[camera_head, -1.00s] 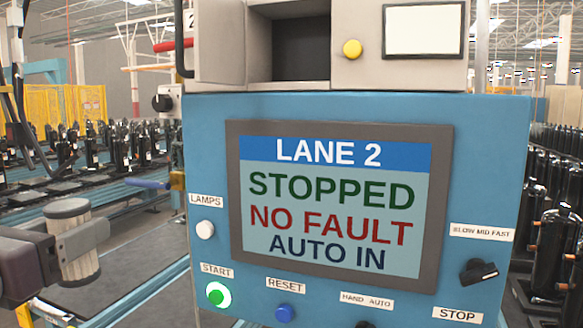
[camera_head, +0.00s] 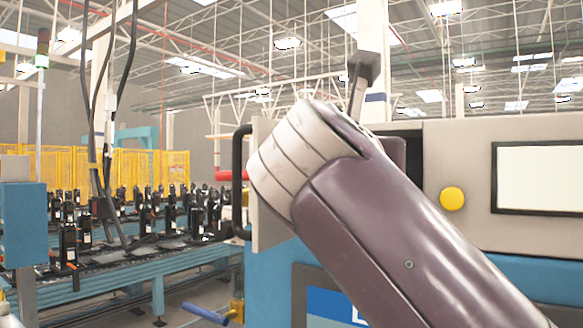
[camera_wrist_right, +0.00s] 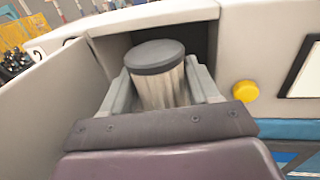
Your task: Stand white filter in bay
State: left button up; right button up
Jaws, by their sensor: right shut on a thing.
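The white filter (camera_wrist_right: 160,92) is a pale pleated cylinder with a dark grey cap, seen upright in the right wrist view. My right gripper (camera_wrist_right: 162,72) is shut on it, one grey finger on each side. The filter is in front of the dark opening of the bay (camera_wrist_right: 200,38); I cannot tell how far in it is or whether its base touches anything. My left gripper is not in view.
The open bay door (camera_wrist_right: 75,85) stands close on the left of the gripper. A yellow button (camera_head: 452,198) and a white panel (camera_head: 540,178) are right of the bay. The blue cabinet (camera_head: 265,285) is below. A conveyor with black compressors (camera_head: 140,215) is at left.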

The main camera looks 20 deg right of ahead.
jog(key=p+x, duration=0.3)
jog(key=x, duration=0.6)
jog(key=shift+s+d+r, duration=0.1)
jog(key=shift+s, duration=0.05)
jog(key=shift+f+b, duration=0.35)
jog(key=shift+f, duration=0.4)
jog(key=shift+s+a+f, duration=0.15)
jog(key=shift+s+a, duration=0.05)
jog(key=shift+d+f, duration=0.15)
jog(key=shift+w+f, duration=0.15)
jog(key=o, duration=1.1)
jog(key=shift+o, duration=0.3)
